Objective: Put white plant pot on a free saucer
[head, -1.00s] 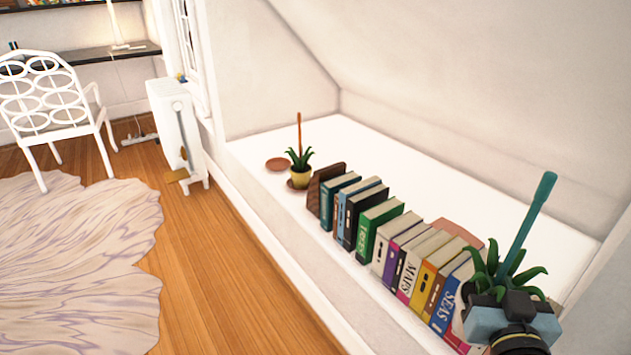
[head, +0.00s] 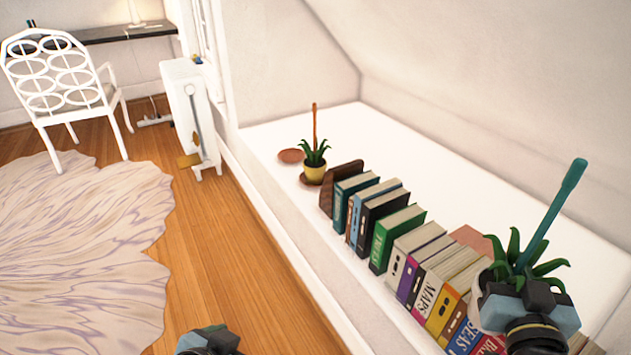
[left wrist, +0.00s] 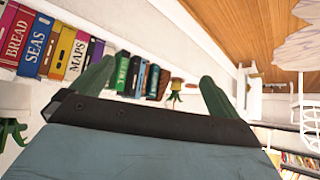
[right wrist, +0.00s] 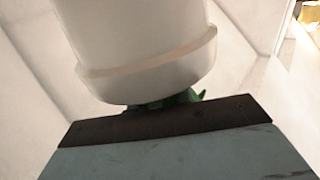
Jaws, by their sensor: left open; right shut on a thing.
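My right gripper (head: 524,292) is shut on the white plant pot, which fills the upper part of the right wrist view (right wrist: 140,45). In the head view the gripper mostly hides the pot; its green leaves (head: 520,257) and teal stick (head: 555,210) rise above. It is at the near right, over the near end of the book row. A bare terracotta saucer (head: 290,156) lies at the ledge's far end. Beside it, a yellow pot (head: 314,173) with a plant and brown stick stands on another saucer (head: 306,182). My left gripper (left wrist: 153,88) is open and empty.
A row of books (head: 396,238) with a brown bookend (head: 341,185) runs along the front of the white ledge (head: 400,150). The sloped ceiling (head: 500,80) closes in behind. A white radiator (head: 188,110), chair (head: 60,95) and rug (head: 80,240) stand left; wood floor lies between.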

